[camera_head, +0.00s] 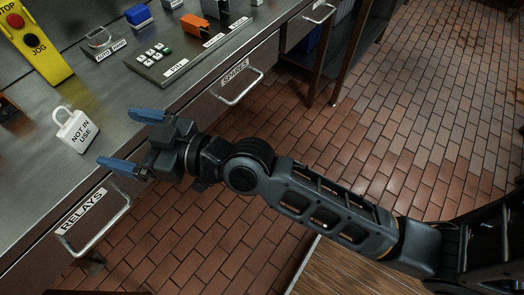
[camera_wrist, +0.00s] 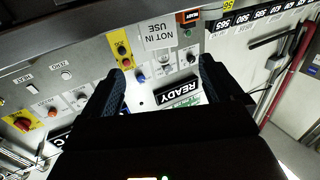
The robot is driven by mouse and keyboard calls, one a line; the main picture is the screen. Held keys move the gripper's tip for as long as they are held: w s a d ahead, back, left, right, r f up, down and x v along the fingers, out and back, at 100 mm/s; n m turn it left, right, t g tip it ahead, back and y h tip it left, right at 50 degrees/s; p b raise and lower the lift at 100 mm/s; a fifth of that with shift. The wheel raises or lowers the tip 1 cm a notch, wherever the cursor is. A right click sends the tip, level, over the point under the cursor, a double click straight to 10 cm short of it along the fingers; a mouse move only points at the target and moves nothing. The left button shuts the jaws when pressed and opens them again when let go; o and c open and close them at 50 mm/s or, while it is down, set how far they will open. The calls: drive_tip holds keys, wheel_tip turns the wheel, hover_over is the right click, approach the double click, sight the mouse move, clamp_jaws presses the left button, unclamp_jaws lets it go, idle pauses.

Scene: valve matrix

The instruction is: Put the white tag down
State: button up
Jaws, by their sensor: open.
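The white tag (camera_head: 78,133), marked "NOT IN USE" and with a loop at its top, is at the grey bench near its front edge. My gripper (camera_head: 115,137) is open, its two blue fingers spread, with nothing seen between them. The tag is just beyond the fingertips, with a visible gap in the head view. In the wrist view, a white "NOT IN USE" label (camera_wrist: 158,36) shows beyond my open gripper (camera_wrist: 161,66); I cannot tell whether it is the same tag.
On the bench (camera_head: 30,170) are a yellow STOP/JOG box (camera_head: 36,45), a keypad (camera_head: 155,54) and an orange block (camera_head: 196,27). Drawer handles (camera_head: 105,228) project from the front. The wrist view shows a black READY plate (camera_wrist: 180,92) and several controls.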

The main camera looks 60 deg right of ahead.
drive_tip(key=s+d+f+m+h, duration=0.1)
drive_tip(key=s+d+f, duration=0.1)
drive_tip(key=s+d, duration=0.15)
drive_tip(key=s+d+f+h, duration=0.1)
drive_tip(key=s+d+f, duration=0.1)
drive_tip(key=s, duration=0.3)
drive_tip(key=s+d+r+m+g+h, duration=0.1)
drive_tip(key=s+d+h, duration=0.1)
drive_tip(key=s, duration=1)
drive_tip(key=s+d+r+m+g+h, duration=0.1)
drive_tip(key=s+d+r+m+h, duration=0.1)
drive_tip(key=s, duration=1.1)
drive_tip(key=shift+s+d, duration=0.15)
drive_tip(key=shift+d, duration=0.3)
